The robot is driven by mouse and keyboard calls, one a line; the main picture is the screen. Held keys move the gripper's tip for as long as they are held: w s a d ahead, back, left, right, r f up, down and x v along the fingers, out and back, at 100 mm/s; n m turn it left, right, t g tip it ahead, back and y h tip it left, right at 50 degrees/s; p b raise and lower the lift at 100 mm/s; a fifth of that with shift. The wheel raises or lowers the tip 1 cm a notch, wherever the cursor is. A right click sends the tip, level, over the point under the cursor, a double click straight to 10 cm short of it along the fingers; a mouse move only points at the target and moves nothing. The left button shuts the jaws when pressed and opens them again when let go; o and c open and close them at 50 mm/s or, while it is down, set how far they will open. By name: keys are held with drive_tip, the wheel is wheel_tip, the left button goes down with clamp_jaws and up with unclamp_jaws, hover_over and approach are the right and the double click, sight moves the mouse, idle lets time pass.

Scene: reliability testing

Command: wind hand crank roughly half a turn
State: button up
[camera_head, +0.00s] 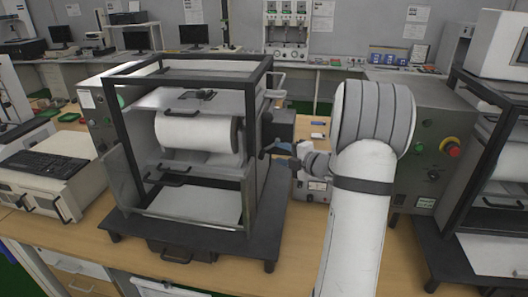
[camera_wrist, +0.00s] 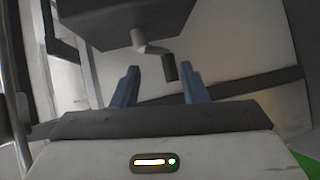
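The hand crank shows in the wrist view as a pale bent arm with a dark handle (camera_wrist: 170,67), sticking out below a dark grey box-like housing (camera_wrist: 125,22). My gripper (camera_wrist: 160,70) is open, with its two blue fingers spread apart. In the picture, the handle lies between the fingertips, closer to the right one, with a visible gap on both sides. In the head view my gripper (camera_head: 280,149) is at the right side of the black-framed machine (camera_head: 262,185). The crank is small there and partly hidden by my gripper.
The machine holds a white roll (camera_head: 195,133) and stands on a wooden bench (camera_head: 300,235). A grey control box with a red emergency button (camera_head: 452,150) stands to the right of my arm. A second framed machine (camera_head: 470,180) is at the far right. White equipment (camera_head: 50,170) stands at left.

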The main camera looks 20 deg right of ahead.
drive_tip(key=w+a+f+n+y+p, duration=0.1)
drive_tip(key=w, duration=0.1)
drive_tip(key=w+a+f+n+y+p, duration=0.1)
drive_tip(key=a+n+y, duration=0.1)
drive_tip(key=shift+w+a+f+n+y+p, duration=0.2)
drive_tip(key=shift+w+n+y+p, duration=0.1)
drive_tip(key=shift+w+p, duration=0.1)
drive_tip(key=shift+c, duration=0.4)
clamp_jaws()
